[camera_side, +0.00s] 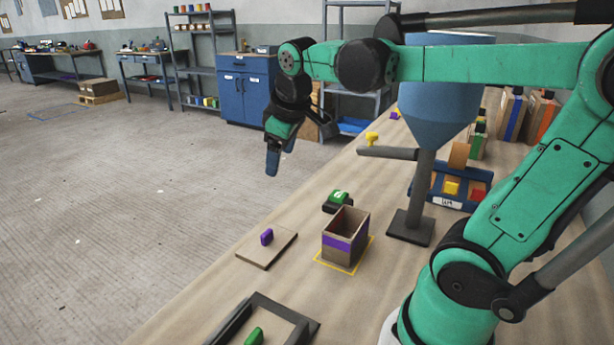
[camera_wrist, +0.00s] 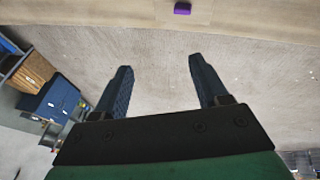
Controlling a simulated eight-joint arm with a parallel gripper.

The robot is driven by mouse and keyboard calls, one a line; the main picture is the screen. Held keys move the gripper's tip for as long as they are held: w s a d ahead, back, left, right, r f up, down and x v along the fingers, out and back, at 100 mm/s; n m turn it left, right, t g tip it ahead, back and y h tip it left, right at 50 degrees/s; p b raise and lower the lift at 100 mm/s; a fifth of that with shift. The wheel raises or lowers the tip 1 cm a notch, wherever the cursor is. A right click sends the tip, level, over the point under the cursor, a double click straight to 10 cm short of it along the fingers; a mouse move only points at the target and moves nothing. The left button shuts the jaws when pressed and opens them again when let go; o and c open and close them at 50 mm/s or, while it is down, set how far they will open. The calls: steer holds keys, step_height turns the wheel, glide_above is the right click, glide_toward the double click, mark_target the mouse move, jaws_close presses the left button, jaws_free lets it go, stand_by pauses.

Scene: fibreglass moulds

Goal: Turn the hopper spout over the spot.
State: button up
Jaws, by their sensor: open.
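The blue hopper (camera_side: 437,105) stands on a grey post with a dark square base. Its dark grey spout (camera_side: 385,153) points left in the side view, with a yellow knob (camera_side: 372,139) upright near its end. A yellow outlined square (camera_side: 326,264) on the bench surrounds an open box (camera_side: 344,240) with a purple band; the spout's end is behind the box, not above it. My gripper (camera_side: 279,162) is open and empty, pointing down left of the spout and apart from it. Both fingers show apart in the wrist view (camera_wrist: 158,68), over bare floor.
A purple piece (camera_side: 267,237) lies on a flat board in front; it also shows in the wrist view (camera_wrist: 182,9). A green-and-black item (camera_side: 338,201) sits behind the box. A dark frame (camera_side: 270,315) lies near the front. A blue tray (camera_side: 450,192) with coloured blocks stands right of the post.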

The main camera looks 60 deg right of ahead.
steer(key=d+r+n+g+h, duration=0.1)
steer(key=d+r+n+g, duration=0.2)
steer(key=d, duration=1)
steer(key=g+y, duration=0.1)
steer(key=g, duration=0.4)
glide_above(372, 133)
steer(key=w+a, duration=0.1)
steer(key=w, duration=0.1)
steer(key=shift+a+x, duration=0.2)
steer(key=shift+x, duration=2.5)
steer(key=shift+w+f, duration=0.1)
jaws_close()
